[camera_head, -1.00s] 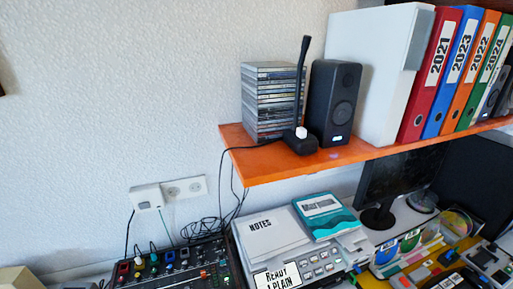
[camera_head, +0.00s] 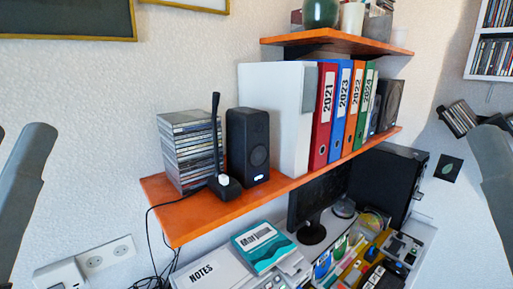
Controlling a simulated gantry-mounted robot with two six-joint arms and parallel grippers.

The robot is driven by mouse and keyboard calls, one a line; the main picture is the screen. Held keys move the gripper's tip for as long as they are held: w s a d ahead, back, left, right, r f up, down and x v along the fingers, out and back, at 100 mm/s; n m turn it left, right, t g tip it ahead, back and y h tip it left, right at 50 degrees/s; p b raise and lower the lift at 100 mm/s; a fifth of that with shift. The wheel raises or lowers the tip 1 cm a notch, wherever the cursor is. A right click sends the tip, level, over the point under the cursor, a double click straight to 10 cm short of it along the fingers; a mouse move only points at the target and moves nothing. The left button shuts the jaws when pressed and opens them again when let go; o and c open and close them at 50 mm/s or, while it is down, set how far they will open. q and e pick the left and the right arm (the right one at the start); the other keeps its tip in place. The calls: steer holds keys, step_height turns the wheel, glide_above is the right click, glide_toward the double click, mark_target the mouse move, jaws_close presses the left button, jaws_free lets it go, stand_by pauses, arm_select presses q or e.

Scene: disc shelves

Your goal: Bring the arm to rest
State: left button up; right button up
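Grey links of my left arm (camera_head: 26,180) show at the left edge of the head view, and grey links of my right arm (camera_head: 490,175) show at the right edge. Neither gripper's fingers are in view, so I cannot see whether they are open or shut. Both visible arm parts stand apart from the orange shelf (camera_head: 205,218).
A higher shelf (camera_head: 340,40) is above. The desk below is crowded.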

step_height(320, 180, up, 33)
steer(key=p, duration=3)
step_height(320, 180, down, 49)
steer(key=b, duration=4.9)
steer(key=shift+w, duration=0.1)
